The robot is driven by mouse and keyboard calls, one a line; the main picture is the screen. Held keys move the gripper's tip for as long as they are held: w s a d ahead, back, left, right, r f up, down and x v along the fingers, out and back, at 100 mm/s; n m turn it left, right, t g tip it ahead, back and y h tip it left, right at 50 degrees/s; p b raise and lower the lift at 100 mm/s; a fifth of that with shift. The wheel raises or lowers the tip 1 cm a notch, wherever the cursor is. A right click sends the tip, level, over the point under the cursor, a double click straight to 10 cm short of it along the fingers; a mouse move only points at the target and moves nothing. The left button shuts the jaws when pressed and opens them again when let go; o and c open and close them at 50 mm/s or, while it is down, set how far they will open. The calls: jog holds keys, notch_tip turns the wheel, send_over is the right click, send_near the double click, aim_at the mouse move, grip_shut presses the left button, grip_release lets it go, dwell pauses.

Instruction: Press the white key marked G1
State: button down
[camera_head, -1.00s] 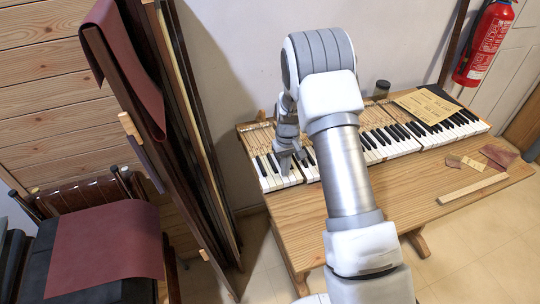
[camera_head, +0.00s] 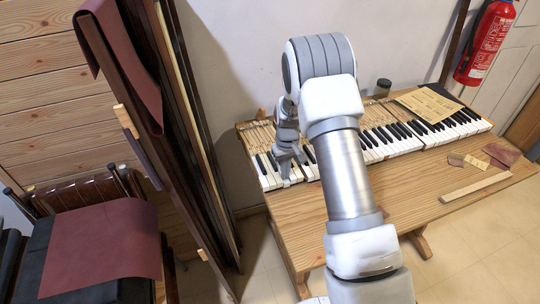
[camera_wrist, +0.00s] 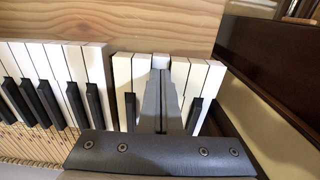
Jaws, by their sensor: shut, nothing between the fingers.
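My gripper (camera_head: 287,183) is shut and empty, with its fingers pointing down at the left end of the piano keyboard (camera_head: 374,146). In the wrist view my gripper (camera_wrist: 160,71) has its fingertips over the front end of one white key (camera_wrist: 161,60), with other white keys on both sides. Only the front of that key shows; the fingers hide the rest. I cannot tell whether the fingertips touch it or whether it is pressed down. No key marking is readable, so I cannot tell which key is G1.
The keyboard lies on a wooden table (camera_head: 400,205). A sheet of paper (camera_head: 428,105) and a dark jar (camera_head: 382,88) are at the back; a wood strip (camera_head: 476,187) and scraps lie at the right. Tall dark panels (camera_head: 190,130) stand left of the table.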

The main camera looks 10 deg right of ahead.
jog(key=shift+r, duration=0.15)
notch_tip(320, 180, up, 9)
jog(key=p, duration=0.4)
dwell(0.5)
dwell(0.5)
jog(key=s+r+t, duration=0.1)
jog(key=s+r, duration=0.3)
jog(key=r, duration=0.4)
jog(key=s+r+m+t, duration=0.1)
jog(key=s+r, duration=0.3)
jog(key=r, duration=0.3)
jog(key=s+r+t, duration=0.1)
jog(key=s+r, duration=0.3)
jog(key=r, duration=0.4)
jog(key=s+r+t, duration=0.1)
jog(key=s+r, duration=0.1)
jog(key=s, duration=0.7)
jog(key=s+r+m+t, duration=0.1)
jog(key=s+r, duration=0.2)
jog(key=s, duration=0.7)
jog(key=shift+r+t, duration=0.3)
